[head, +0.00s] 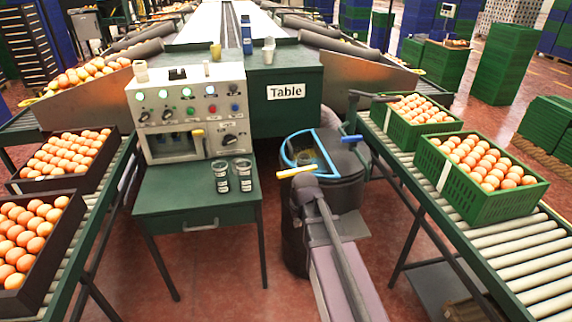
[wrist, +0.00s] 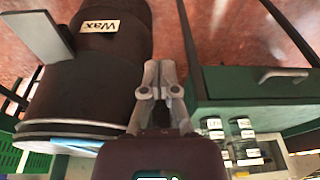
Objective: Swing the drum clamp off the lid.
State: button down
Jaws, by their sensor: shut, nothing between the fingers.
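The dark drum (head: 349,192) stands beside the green table, its top partly behind my arm in the head view. Blue curved parts (head: 289,143) run round its top, and a blue piece (head: 351,138) sits at its right rim; I cannot tell which is the clamp. The dark lid (head: 343,158) covers the right part of the top. In the wrist view the drum (wrist: 118,65) shows a "Wax" label (wrist: 99,27) and a grey rim (wrist: 70,128). My gripper (wrist: 160,68) is shut and empty, between drum and table; its fingers are not clear in the head view.
The green table (head: 195,198) with two cups (head: 221,176) and a control panel (head: 190,105) stands left of the drum. A roller conveyor (head: 480,232) with green egg crates (head: 484,199) lies to the right. Red floor shows between.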

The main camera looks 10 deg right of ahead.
aim_at(287, 175)
jog(key=w+r+t+p, duration=0.2)
jog(key=w+r+p, duration=0.8)
jog(key=r+p, duration=0.2)
notch_tip(287, 175, up, 2)
jog(key=shift+w+d+r+n, duration=0.15)
jog(key=shift+d+r+n, duration=0.05)
jog(key=shift+d+n, duration=0.2)
jog(key=shift+f, duration=0.15)
jog(key=shift+w+a+f+b, duration=0.2)
jog(key=shift+w+f+b, duration=1.05)
jog(key=shift+f+b, duration=0.3)
jog(key=shift+w+a+f+b, duration=0.2)
jog(key=shift+w+f+b, duration=1.1)
jog(key=shift+f+b, duration=0.2)
jog(key=shift+w+a+f+b, duration=0.2)
jog(key=shift+w+f+b, duration=1.05)
jog(key=shift+f+b, duration=0.3)
jog(key=shift+d+r, duration=0.1)
jog(key=shift+d, duration=0.15)
